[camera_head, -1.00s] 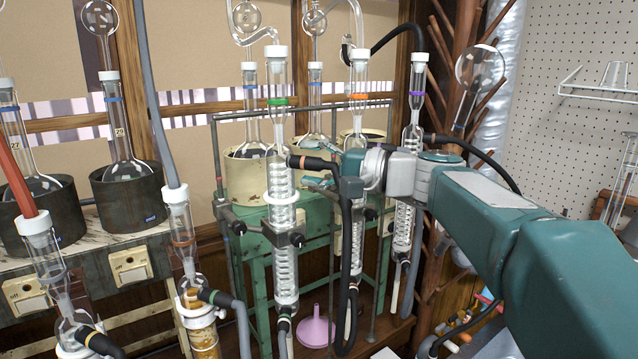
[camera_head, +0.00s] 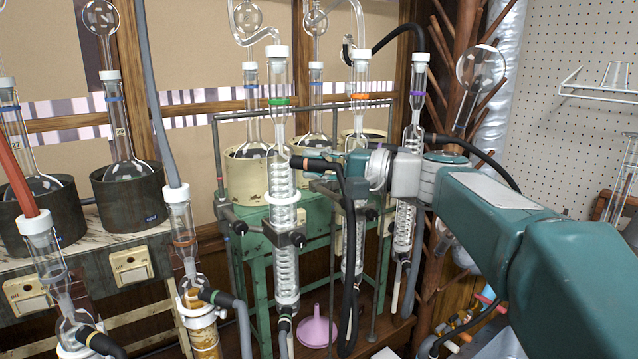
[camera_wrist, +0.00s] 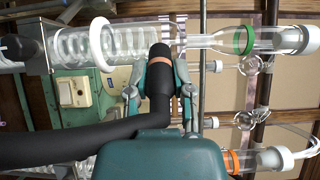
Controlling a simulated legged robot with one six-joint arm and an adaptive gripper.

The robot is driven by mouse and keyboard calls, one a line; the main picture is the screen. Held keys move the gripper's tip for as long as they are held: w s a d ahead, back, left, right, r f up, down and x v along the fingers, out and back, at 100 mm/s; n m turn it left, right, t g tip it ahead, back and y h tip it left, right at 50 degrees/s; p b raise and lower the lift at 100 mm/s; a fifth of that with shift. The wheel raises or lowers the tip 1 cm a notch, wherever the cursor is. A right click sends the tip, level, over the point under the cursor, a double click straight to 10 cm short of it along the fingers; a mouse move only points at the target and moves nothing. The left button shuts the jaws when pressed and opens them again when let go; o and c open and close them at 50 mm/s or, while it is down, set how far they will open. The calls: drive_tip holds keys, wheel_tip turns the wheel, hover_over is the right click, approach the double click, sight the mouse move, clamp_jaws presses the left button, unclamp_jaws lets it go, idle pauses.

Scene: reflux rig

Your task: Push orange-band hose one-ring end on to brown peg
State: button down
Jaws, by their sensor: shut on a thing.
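The black orange-band hose (camera_wrist: 159,107) is held in my gripper (camera_wrist: 160,84), with a finger on each side just below its orange band (camera_wrist: 160,62). In the head view my gripper (camera_head: 333,168) is at the green-band condenser (camera_head: 282,190), and the hose end points left toward its upper part. In the wrist view the hose end overlaps the condenser glass. I cannot tell whether it touches or sits around anything. No brown peg can be made out; it may be hidden behind the hose end.
The orange-band condenser (camera_head: 358,97) and purple-band condenser (camera_head: 414,140) stand to the right, partly behind my arm. A metal rod frame (camera_head: 330,107) surrounds the glassware. A pink funnel (camera_head: 317,330) stands below. Heated flasks (camera_head: 127,172) stand at left.

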sight(325, 166)
drive_tip(key=shift+v, duration=2.65)
drive_tip(key=shift+s+d, duration=0.1)
drive_tip(key=shift+s, duration=0.25)
drive_tip(key=s+d, duration=0.2)
drive_tip(key=s, duration=0.3)
drive_tip(key=w+d+f+m+t+h, duration=0.25)
drive_tip(key=w+d+f, duration=0.6)
drive_tip(key=f, duration=0.75)
drive_tip(key=w+d+f+m+t+h, duration=0.25)
drive_tip(key=w+d+f, duration=0.35)
drive_tip(key=d+f, duration=0.75)
drive_tip(key=w+d+f+m+t+h, duration=0.3)
drive_tip(key=w+d+f, duration=0.5)
drive_tip(key=f, duration=1)
drive_tip(key=shift+n+t+y, duration=0.3)
drive_tip(key=shift+n+y, duration=0.2)
drive_tip(key=shift+y, duration=0.1)
drive_tip(key=x, duration=0.7)
drive_tip(key=d+x, duration=0.1)
drive_tip(key=x, duration=0.3)
drive_tip(key=shift+w, duration=0.45)
